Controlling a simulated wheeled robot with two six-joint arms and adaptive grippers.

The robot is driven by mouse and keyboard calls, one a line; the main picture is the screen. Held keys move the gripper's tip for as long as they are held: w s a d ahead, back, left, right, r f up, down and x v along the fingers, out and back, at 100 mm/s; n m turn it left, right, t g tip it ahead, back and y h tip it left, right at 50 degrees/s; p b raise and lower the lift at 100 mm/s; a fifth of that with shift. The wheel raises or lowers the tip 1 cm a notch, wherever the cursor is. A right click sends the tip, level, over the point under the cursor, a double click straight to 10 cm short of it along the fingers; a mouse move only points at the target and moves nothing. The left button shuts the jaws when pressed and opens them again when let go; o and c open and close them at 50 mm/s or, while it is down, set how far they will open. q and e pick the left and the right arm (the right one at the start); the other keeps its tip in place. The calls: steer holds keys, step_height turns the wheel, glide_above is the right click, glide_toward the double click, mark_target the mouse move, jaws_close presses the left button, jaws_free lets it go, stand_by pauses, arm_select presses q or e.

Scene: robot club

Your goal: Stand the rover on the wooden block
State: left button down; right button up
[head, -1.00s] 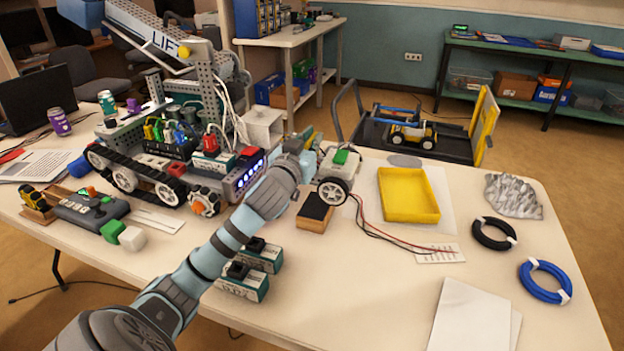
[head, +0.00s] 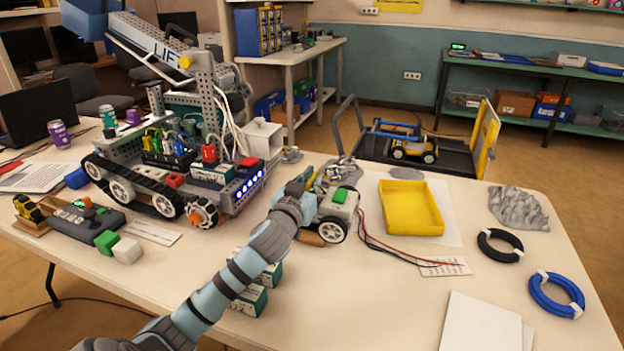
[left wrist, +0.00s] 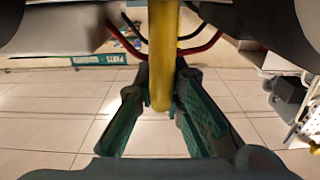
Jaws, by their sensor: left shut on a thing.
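The rover (head: 338,205), a small pale grey vehicle with a green block on top and grey wheels, is level over the wooden block (head: 310,239). Only the block's front edge shows below the rover; its black top is hidden. I cannot tell whether the rover touches it. My left gripper (head: 304,183) is at the rover's left end. In the left wrist view, its green-padded fingers (left wrist: 160,100) are shut on a yellow bar (left wrist: 162,60) of the rover. My right gripper is not in view.
A large tracked robot (head: 175,165) stands at the left. Black and red wires (head: 385,243) run right of the rover toward a paper slip. A yellow tray (head: 411,226) and black and blue coils (head: 557,294) lie at the right.

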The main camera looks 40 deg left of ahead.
arm_select(q)
steer(key=shift+f, duration=0.2)
steer(key=c, duration=1.7)
jaws_free()
steer(key=shift+r, duration=0.35)
steer(key=shift+r+p, duration=0.4)
steer(key=shift+r, duration=0.05)
steer(key=v, duration=0.6)
steer(key=p+v, duration=0.1)
steer(key=v, duration=0.5)
steer(key=shift+f, duration=0.2)
